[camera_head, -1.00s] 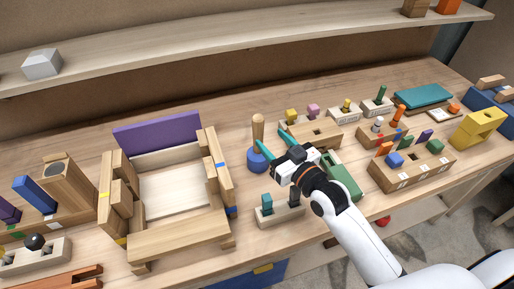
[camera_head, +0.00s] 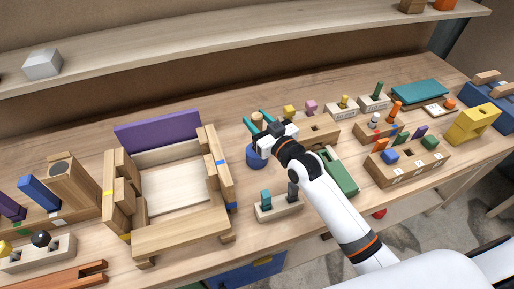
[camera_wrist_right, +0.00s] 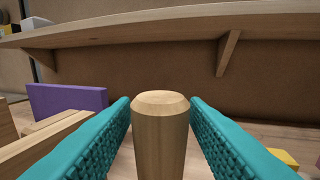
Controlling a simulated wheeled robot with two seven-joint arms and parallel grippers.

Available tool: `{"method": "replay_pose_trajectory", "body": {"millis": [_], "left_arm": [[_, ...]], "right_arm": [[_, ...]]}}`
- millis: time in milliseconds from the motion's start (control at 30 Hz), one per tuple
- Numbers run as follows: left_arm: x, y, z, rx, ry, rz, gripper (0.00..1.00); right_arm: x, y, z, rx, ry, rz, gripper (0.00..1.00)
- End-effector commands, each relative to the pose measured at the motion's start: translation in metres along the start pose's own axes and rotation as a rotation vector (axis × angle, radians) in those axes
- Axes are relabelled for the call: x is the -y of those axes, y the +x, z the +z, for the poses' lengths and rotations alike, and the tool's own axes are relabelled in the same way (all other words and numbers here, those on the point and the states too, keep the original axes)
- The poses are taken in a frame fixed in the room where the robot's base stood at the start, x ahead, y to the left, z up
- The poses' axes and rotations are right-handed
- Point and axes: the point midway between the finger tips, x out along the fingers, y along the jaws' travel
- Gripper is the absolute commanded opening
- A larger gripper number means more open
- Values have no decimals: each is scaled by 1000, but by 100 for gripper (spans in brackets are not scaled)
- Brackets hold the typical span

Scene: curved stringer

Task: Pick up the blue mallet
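The blue mallet stands upright on the table, its round blue head (camera_head: 257,158) at the bottom and its wooden handle (camera_head: 257,121) pointing up. My right gripper (camera_head: 258,124) is at the upper part of the handle, with its teal fingers open on either side. In the right wrist view, the wooden handle (camera_wrist_right: 160,130) stands between the two teal fingers (camera_wrist_right: 160,128), with narrow gaps visible at the handle's top. The mallet head is hidden in that view. My left gripper is in neither view.
A wooden frame box with a purple panel (camera_head: 158,131) stands left of the mallet. A small block with teal and dark pegs (camera_head: 279,209) lies in front. Several peg blocks and a green block (camera_head: 340,176) are to the right. A shelf (camera_head: 240,38) runs above the back.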

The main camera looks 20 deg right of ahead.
Motion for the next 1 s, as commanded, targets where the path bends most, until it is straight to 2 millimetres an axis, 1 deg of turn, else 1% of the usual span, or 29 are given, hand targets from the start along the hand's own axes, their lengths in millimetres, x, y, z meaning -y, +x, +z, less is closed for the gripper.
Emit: {"method": "replay_pose_trajectory", "body": {"millis": [33,200,233,533,633,733,900,1000], "left_arm": [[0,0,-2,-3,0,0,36],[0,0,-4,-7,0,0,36],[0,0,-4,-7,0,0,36],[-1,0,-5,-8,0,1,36],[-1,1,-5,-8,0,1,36],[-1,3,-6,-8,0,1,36],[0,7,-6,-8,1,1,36],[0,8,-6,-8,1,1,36]], "right_arm": [[0,0,0,0,0,0,31],[0,0,0,0,0,0,4],[0,0,0,-1,0,0,0],[0,0,1,2,0,0,0],[0,0,8,4,-1,0,0],[0,0,24,7,-1,0,0],[0,0,60,9,-1,0,0],[0,0,78,7,-2,0,0]]}}
